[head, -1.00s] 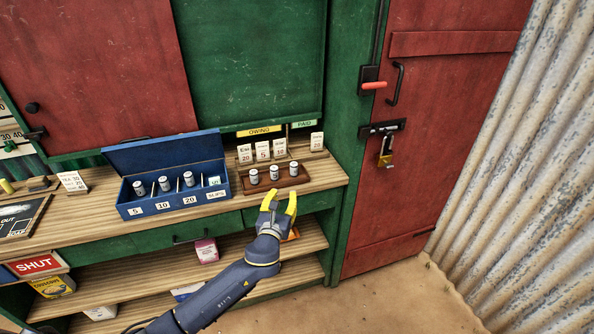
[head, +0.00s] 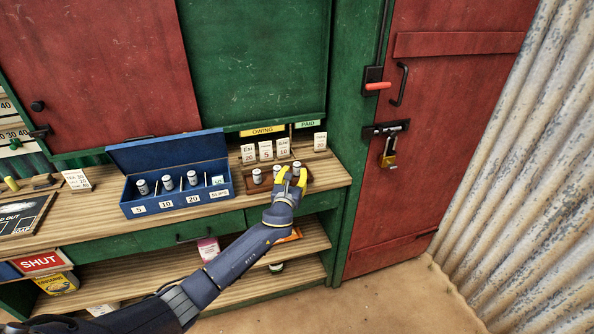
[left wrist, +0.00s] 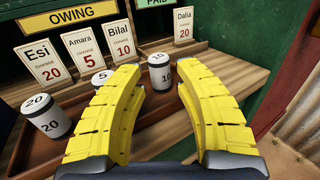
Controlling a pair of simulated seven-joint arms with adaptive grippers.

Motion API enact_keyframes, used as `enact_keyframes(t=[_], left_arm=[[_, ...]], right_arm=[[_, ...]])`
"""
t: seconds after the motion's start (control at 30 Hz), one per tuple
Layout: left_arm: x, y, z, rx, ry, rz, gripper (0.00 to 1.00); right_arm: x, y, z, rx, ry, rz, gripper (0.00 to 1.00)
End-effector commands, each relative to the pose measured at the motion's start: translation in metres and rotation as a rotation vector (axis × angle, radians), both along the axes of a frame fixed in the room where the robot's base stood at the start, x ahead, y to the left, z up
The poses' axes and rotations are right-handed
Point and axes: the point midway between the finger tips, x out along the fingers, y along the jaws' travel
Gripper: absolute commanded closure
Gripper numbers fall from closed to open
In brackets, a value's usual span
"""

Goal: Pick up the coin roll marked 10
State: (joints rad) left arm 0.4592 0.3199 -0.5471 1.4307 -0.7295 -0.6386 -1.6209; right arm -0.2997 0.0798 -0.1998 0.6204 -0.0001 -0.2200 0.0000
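Three coin rolls stand upright on a brown wooden tray (head: 236,182). My right gripper is not in view.
Name cards (left wrist: 90,54) stand behind the tray under the OWING sign (left wrist: 71,16); Dalia's card (left wrist: 183,25) is under PAID. A blue open cash box (head: 127,193) with more rolls is left of the tray. A red door (head: 420,150) is at the right.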

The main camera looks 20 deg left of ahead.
Motion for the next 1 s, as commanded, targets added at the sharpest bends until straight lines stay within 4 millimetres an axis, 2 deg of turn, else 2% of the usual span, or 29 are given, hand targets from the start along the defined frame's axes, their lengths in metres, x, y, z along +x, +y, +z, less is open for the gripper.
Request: enact_keyframes(t=[0.3, 0.5, 0.9, 1.0], left_arm=[[0.033, 0.004, 0.008, 0.000, -0.001, 0.001, 0.68], [0.048, 0.005, 0.007, -0.001, 0.000, 0.001, 0.68], [0.052, 0.005, 0.007, 0.000, -0.001, 0.000, 0.68], [0.052, 0.005, 0.007, 0.000, 0.000, 0.000, 0.80]], right_arm=[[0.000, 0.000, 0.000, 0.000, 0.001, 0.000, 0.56], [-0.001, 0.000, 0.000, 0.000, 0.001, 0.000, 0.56], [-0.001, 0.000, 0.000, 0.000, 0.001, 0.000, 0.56], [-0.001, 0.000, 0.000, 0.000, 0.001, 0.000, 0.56]])
